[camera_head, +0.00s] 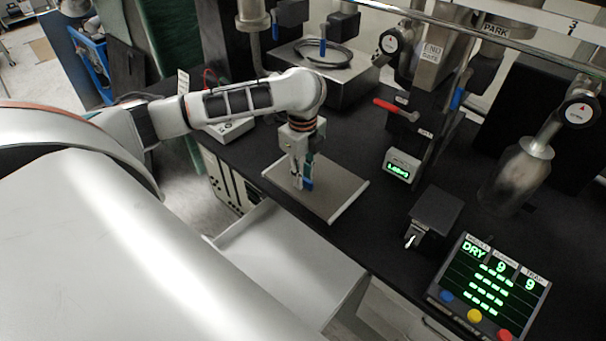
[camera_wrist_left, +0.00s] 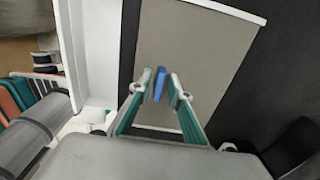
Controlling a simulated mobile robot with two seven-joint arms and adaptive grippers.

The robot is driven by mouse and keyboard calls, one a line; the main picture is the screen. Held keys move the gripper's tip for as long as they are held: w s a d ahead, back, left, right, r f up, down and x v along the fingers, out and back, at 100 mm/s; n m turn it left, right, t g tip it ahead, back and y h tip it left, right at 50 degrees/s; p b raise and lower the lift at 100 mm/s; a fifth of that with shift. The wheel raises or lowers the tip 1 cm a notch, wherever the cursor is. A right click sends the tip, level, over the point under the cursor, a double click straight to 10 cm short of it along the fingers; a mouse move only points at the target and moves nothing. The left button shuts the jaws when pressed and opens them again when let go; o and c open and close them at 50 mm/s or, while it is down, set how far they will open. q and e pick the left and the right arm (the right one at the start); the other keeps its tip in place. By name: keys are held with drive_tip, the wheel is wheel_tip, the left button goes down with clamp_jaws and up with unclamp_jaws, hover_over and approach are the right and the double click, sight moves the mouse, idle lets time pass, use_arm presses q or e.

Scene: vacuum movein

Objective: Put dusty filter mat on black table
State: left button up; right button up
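The filter mat (camera_head: 335,190), a flat grey-beige panel with white edge strips, lies on the black table (camera_head: 385,235) under my left gripper. It also shows in the left wrist view (camera_wrist_left: 200,50). A small blue tab (camera_head: 308,184) stands on the mat. My left gripper (camera_head: 302,178) points down over the mat, its fingertips on either side of the tab. In the left wrist view the blue tab (camera_wrist_left: 159,83) sits between the teal fingers, with a narrow gap at the right finger. My right gripper is not seen.
A pale open drawer or tray (camera_head: 285,250) juts from the table's front. A small green display (camera_head: 401,167), a black switch box (camera_head: 432,215) and a lit panel (camera_head: 487,285) stand to the right. A metal box (camera_head: 330,70) with a cable stands behind.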

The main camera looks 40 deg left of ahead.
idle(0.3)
use_arm(q)
wheel_tip(320, 180, up, 12)
drive_tip(key=shift+r, duration=0.2)
idle(0.4)
idle(0.5)
